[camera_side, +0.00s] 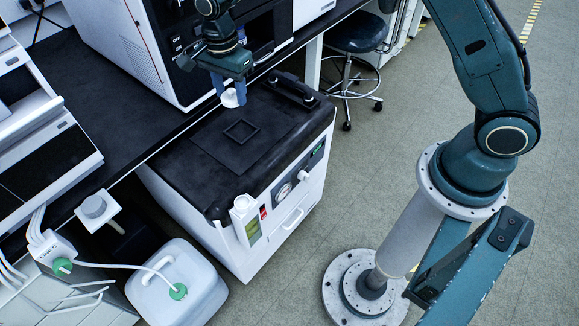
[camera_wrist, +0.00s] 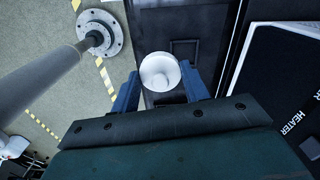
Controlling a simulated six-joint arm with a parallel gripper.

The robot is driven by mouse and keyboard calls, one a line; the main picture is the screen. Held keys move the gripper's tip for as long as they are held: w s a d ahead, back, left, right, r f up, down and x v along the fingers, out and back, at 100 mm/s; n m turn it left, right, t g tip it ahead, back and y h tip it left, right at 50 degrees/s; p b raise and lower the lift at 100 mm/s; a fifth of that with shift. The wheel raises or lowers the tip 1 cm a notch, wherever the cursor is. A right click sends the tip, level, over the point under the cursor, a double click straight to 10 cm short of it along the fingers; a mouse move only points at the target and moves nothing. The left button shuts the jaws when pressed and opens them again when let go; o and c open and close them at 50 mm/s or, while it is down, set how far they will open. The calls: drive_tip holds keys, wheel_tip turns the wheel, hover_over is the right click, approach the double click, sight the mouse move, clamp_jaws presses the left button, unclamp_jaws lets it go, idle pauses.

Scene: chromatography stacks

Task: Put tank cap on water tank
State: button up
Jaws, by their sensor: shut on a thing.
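My gripper (camera_side: 231,92) points down above the black top of a white floor-standing unit (camera_side: 262,130), near its back left side. Its blue fingers are shut on a small round white cap (camera_side: 230,99). In the wrist view the cap (camera_wrist: 160,73) sits between the two fingers, with a smaller raised part facing the camera. A white plastic jug-like tank (camera_side: 190,270) stands at lower left with a green fitting (camera_side: 178,291) and a tube on it. I cannot tell whether this tank or the floor unit is the water tank. The cap is apart from both.
The unit's top has a square recess (camera_side: 241,131), a dark handle (camera_side: 292,88) at the back and a white fitting (camera_side: 243,204) at the front left corner. A black bench (camera_side: 90,105) with instruments runs along the left. A stool (camera_side: 355,38) stands behind.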

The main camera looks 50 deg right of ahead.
drive_tip(key=s+a+f, duration=0.5)
drive_tip(key=a+f, duration=0.1)
drive_tip(key=a, duration=0.1)
hover_over(242, 202)
wheel_tip(242, 202, down, 5)
drive_tip(key=shift+f, duration=0.3)
drive_tip(key=shift+f, duration=2.95)
drive_tip(key=shift+f, duration=0.15)
idle(0.4)
drive_tip(key=o, duration=1)
